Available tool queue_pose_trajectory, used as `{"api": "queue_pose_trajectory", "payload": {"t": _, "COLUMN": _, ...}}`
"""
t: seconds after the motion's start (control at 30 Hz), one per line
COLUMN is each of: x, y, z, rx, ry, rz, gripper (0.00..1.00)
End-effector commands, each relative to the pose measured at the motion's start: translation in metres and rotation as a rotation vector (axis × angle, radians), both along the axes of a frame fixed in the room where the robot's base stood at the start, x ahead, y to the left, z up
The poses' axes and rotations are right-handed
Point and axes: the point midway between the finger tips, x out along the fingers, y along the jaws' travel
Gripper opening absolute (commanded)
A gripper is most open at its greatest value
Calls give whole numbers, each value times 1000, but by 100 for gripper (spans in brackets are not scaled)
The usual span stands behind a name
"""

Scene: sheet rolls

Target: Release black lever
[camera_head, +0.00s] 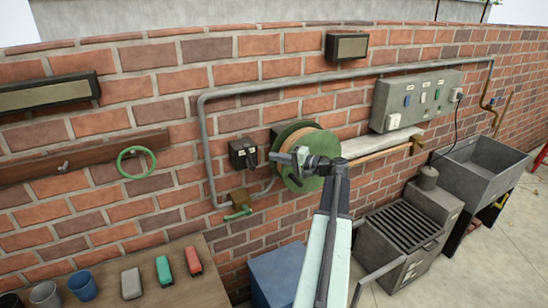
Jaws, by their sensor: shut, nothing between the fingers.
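A dark box (243,153) is fixed to the brick wall left of centre, with what looks like a short black lever (252,157) on its front. The lever is small, so its exact position is hard to tell. My arm reaches up from the bottom centre. My gripper (281,158) points left, in front of a green reel (308,137), with its tip a little right of the dark box. It appears shut and empty, and a gap shows between it and the lever in the picture. Its depth relative to the lever is unclear.
A grey pipe (205,150) runs around the box and reel. A brass valve with a green handle (238,214) sits below. A grey switch panel (418,100) and a sink (480,165) are to the right. A wooden bench (205,285) holds cups and coloured blocks lower left.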

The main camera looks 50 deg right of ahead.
Motion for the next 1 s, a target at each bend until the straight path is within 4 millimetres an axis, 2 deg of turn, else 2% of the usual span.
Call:
{"api": "queue_pose_trajectory", "payload": {"t": 0.03, "x": 12, "y": 2, "z": -2, "rx": 0, "ry": 1, "rz": 4, "gripper": 0}}
{"api": "queue_pose_trajectory", "payload": {"t": 0.2, "x": 45, "y": 8, "z": -6, "rx": 0, "ry": 0, "rz": 2, "gripper": 0}}
{"api": "queue_pose_trajectory", "payload": {"t": 0.4, "x": 69, "y": 13, "z": -7, "rx": 0, "ry": 0, "rz": 1, "gripper": 0}}
{"api": "queue_pose_trajectory", "payload": {"t": 0.77, "x": 74, "y": 15, "z": -8, "rx": 0, "ry": 1, "rz": 1, "gripper": 0}}
{"api": "queue_pose_trajectory", "payload": {"t": 0.8, "x": 75, "y": 8, "z": -8, "rx": 0, "ry": 1, "rz": 2, "gripper": 0}}
{"api": "queue_pose_trajectory", "payload": {"t": 1.0, "x": 75, "y": 16, "z": -5, "rx": -19, "ry": 8, "rz": 1, "gripper": 0}}
